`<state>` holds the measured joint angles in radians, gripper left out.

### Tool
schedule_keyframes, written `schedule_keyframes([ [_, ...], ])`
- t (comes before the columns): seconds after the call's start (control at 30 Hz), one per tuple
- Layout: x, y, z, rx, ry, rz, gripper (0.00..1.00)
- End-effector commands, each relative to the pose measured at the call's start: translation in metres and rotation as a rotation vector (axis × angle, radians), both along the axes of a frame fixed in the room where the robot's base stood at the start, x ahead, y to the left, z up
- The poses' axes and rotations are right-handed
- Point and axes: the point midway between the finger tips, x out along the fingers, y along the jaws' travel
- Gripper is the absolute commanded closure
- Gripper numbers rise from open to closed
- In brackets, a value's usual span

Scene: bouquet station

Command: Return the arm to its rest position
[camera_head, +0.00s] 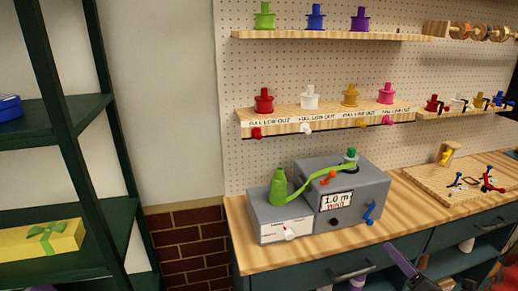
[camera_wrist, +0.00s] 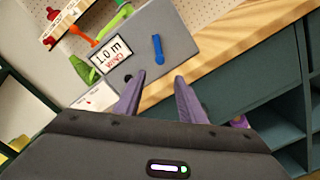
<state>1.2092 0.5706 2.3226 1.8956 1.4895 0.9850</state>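My gripper (camera_wrist: 157,88) shows in the wrist view with its two purple fingers apart and nothing between them. It points toward the front edge of the wooden bench top, near the grey machine with the "1.0 m" label. In the head view, part of my gripper (camera_head: 402,262) shows at the lower right, in front of the bench drawers. The grey machine (camera_head: 372,183) stands on the bench with a green ribbon (camera_head: 314,184) running across it and a blue lever (camera_head: 370,213) on its front.
Shelves with coloured spools (camera_head: 315,18) hang on the pegboard. A wooden board (camera_head: 440,188) with small tools lies on the bench (camera_head: 400,215) at right. A dark green rack (camera_head: 105,215) with a yellow box (camera_head: 40,240) stands at left. Open cubbies (camera_head: 455,262) are below the bench.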

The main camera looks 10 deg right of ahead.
Motion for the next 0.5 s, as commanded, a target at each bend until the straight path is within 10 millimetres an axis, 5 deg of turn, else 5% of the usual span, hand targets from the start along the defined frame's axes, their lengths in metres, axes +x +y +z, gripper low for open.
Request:
schedule_keyframes([
  [0.23,0.000,0.006,-0.009,-0.101,0.034,0.026,0.63],
  [0.5,-0.017,0.070,-0.044,-0.364,0.151,0.297,0.63],
])
